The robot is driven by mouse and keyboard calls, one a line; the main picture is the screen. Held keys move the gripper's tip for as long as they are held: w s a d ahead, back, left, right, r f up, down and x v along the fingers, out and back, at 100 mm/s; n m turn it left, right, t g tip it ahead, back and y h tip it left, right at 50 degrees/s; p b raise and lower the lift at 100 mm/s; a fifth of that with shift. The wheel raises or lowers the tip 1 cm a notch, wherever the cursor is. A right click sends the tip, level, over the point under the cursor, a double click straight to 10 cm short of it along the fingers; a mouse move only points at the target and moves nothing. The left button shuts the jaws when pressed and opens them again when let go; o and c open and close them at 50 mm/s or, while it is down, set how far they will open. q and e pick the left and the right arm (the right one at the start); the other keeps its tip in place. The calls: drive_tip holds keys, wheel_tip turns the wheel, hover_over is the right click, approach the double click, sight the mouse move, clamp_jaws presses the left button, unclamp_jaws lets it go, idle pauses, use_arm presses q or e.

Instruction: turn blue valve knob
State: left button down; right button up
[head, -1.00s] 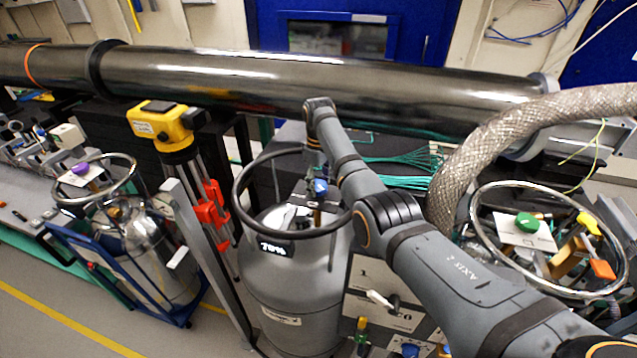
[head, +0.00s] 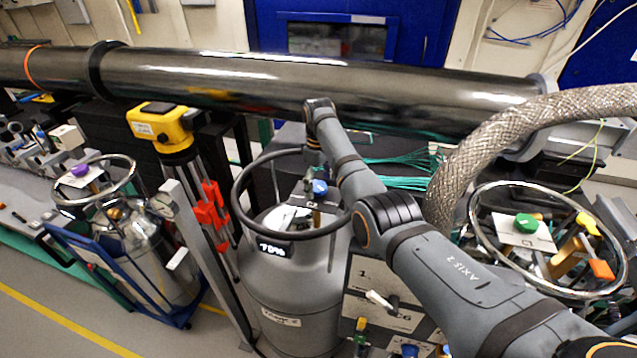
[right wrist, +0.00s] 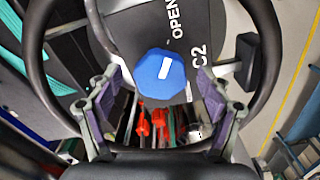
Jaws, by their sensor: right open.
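The blue valve knob (head: 320,187) stands on top of the grey tank (head: 290,310), inside its dark ring handle (head: 240,192). In the right wrist view the faceted blue knob (right wrist: 160,73) has a white mark and lies by the lettering "OPEN" and "C2". My right gripper (head: 313,160) is over the ring's far side, small and dark in the head view. In the right wrist view my right gripper (right wrist: 157,82) is open, with a finger on each side of the knob in the picture. I see no finger touching it. My left gripper is out of view.
A long dark pipe (head: 250,80) crosses behind. A yellow instrument (head: 160,125) on a stand is left of the tank. A braided hose (head: 500,140) and a ringed vessel with a green knob (head: 526,223) are at right. A silver vessel with a purple knob (head: 80,170) is at left.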

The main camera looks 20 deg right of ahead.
sight(319, 186)
wheel_tip(319, 186, up, 12)
idle(0.5)
